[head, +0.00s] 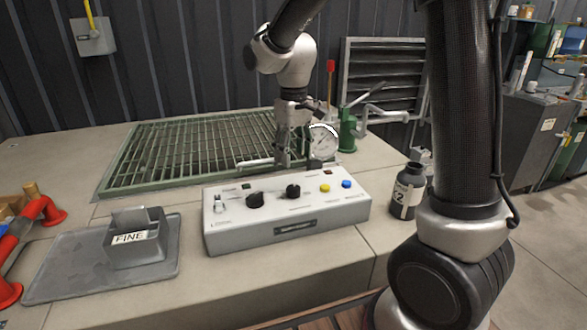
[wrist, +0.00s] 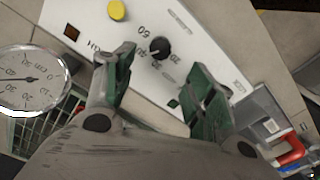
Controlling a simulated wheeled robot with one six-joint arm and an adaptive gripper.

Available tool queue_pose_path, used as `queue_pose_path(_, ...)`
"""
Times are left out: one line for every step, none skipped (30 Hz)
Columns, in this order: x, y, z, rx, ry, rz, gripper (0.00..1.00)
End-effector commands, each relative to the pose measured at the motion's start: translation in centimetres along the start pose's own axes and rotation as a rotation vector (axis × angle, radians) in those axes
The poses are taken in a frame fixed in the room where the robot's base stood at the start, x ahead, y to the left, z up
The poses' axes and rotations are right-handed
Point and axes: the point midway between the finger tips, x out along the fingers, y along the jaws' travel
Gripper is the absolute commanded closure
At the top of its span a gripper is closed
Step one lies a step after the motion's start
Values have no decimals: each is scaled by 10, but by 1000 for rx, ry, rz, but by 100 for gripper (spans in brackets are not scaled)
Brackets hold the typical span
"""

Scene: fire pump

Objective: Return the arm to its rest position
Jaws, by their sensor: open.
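My gripper (head: 284,160) hangs from my arm just behind and above the white control box (head: 285,232), pointing down. In the wrist view my gripper (wrist: 164,75) shows two green-padded fingers spread apart with nothing between them. The control box (wrist: 215,55) lies below the fingers, with a black knob (wrist: 160,48) seen in the gap between them and a yellow button (wrist: 117,10) beyond. Whether a finger touches the box cannot be told. In the head view the box also carries a blue button (head: 346,184).
A round gauge (head: 322,142) stands close to my gripper's right, by a green hand pump (head: 347,130). A green grating (head: 165,153) lies behind. A bottle (head: 408,190) stands right of the box. A tray (head: 65,277) with a "FINE" bin (head: 136,240) is at left.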

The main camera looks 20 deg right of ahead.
Motion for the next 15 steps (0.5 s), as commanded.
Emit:
queue_pose_path(-5,0,0,0,1,0,45)
queue_pose_path(-7,0,0,0,1,0,45)
queue_pose_path(-9,0,0,0,1,0,45)
queue_pose_path(-10,0,0,0,0,0,45)
queue_pose_path(-10,0,0,0,0,0,45)
queue_pose_path(-10,0,0,0,-1,0,45)
queue_pose_path(-10,0,0,0,-1,0,45)
queue_pose_path(-10,0,0,0,-1,0,45)
queue_pose_path(-10,0,0,0,-1,0,45)
queue_pose_path(-10,0,0,0,-1,0,45)
queue_pose_path(-10,0,0,0,-1,0,45)
queue_pose_path(-10,0,0,0,-1,0,45)
queue_pose_path(-10,0,0,0,-1,0,45)
queue_pose_path(-10,0,0,0,-1,0,45)
queue_pose_path(-10,0,0,0,-1,0,45)
